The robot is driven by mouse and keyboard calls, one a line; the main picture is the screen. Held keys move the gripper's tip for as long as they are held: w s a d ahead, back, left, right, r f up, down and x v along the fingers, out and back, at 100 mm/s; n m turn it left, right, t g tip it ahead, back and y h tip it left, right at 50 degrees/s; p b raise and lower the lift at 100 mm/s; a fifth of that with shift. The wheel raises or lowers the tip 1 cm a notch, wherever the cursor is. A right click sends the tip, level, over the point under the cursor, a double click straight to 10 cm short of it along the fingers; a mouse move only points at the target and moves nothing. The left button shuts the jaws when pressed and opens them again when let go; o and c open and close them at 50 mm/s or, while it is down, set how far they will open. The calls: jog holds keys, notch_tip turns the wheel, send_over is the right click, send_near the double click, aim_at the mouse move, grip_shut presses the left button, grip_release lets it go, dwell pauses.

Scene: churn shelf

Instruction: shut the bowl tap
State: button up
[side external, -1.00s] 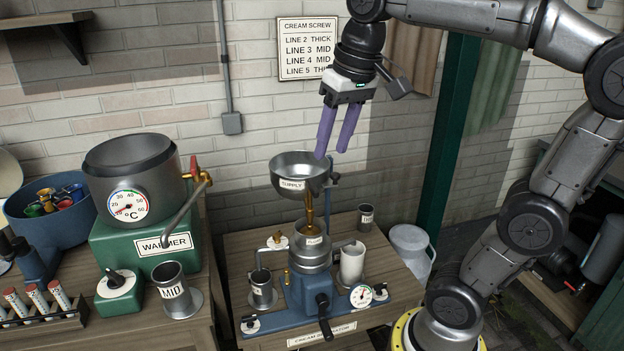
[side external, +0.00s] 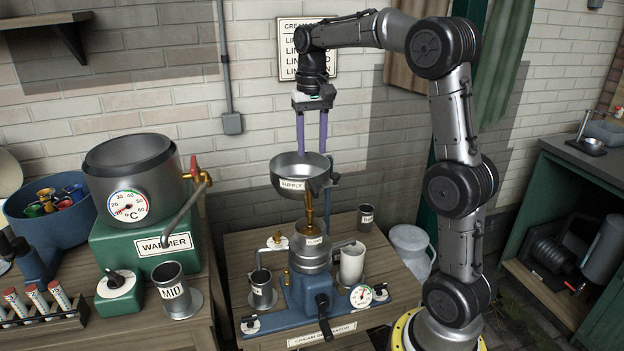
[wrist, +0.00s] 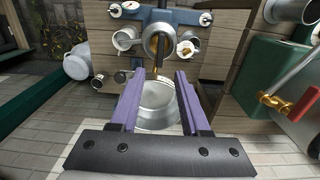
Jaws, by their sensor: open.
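The metal supply bowl (side external: 296,170) stands above the cream separator, with a SUPPLY label on its front. The brass bowl tap (side external: 309,208) hangs below it, over the separator's top. Whether the tap is open or shut cannot be told. My gripper (side external: 311,148) is open and empty, pointing down just above or behind the bowl's rim. In the wrist view, the bowl (wrist: 158,103) shows between and beyond my fingers (wrist: 160,76), and a brass part lies near the fingertips, partly hidden.
The blue-based separator (side external: 310,285) has a crank, a dial and several metal cups around it. The green warmer (side external: 150,235) with its red-handled spout (side external: 197,178) stands at the left. A dark post rises behind my arm.

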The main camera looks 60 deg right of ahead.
aim_at(312, 184)
notch_tip(312, 184, down, 9)
jog(key=shift+f, duration=0.15)
dwell(0.4)
grip_shut()
